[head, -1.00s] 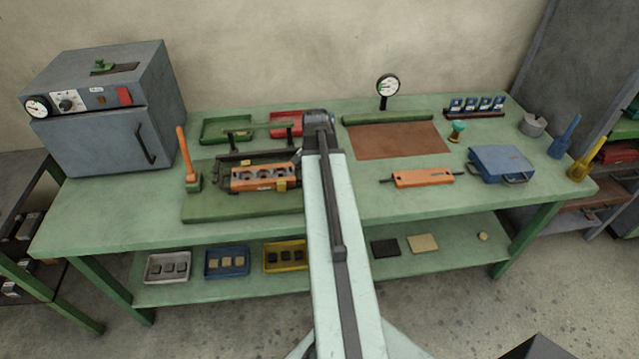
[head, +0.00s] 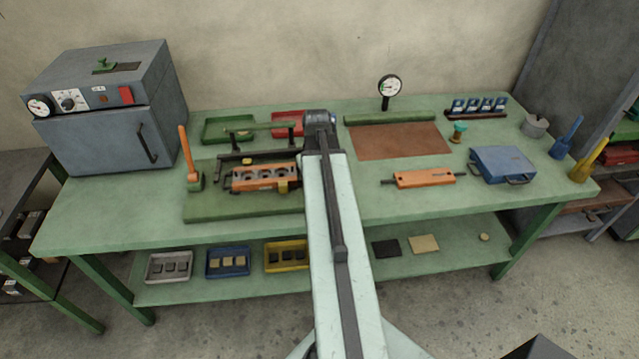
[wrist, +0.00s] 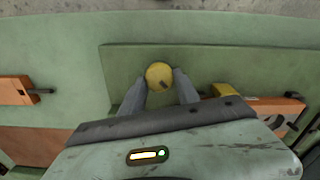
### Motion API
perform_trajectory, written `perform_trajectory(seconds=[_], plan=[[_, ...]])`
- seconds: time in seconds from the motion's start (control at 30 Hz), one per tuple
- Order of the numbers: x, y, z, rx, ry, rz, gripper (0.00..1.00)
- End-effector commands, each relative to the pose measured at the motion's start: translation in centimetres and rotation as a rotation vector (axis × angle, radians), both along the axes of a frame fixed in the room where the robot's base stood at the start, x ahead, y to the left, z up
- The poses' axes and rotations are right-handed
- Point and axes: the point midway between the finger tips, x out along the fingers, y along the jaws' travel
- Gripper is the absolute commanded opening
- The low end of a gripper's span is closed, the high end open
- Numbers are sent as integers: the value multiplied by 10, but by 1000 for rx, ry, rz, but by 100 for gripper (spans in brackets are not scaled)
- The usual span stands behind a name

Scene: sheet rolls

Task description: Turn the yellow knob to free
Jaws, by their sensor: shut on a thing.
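The yellow knob (wrist: 159,75) is round and shows in the wrist view, with a dark mark near its lower right edge. It sits over the green base plate (wrist: 215,65). My gripper (wrist: 161,82) has one grey finger on each side of the knob and is shut on it. In the head view my own arm hides the knob and the fingers. The green plate also shows there (head: 235,207), left of my arm. I cannot read any knob label.
An orange block with round openings (head: 262,177) lies on the plate close to my gripper; a yellow piece (wrist: 223,90) is at its near end. An upright orange-handled lever (head: 185,150) stands at the left. An orange roller (head: 424,179) and blue case (head: 502,164) lie right.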

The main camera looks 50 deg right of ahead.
Motion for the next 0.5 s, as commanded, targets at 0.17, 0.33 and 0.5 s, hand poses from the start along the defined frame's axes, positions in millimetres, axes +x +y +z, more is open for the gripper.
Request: perform_trajectory(seconds=[0.17,0.33,0.5], plan=[[-2,2,0,5,6,61,0],[-2,2,0,4,7,89,0],[-3,1,0,4,7,96,0]])
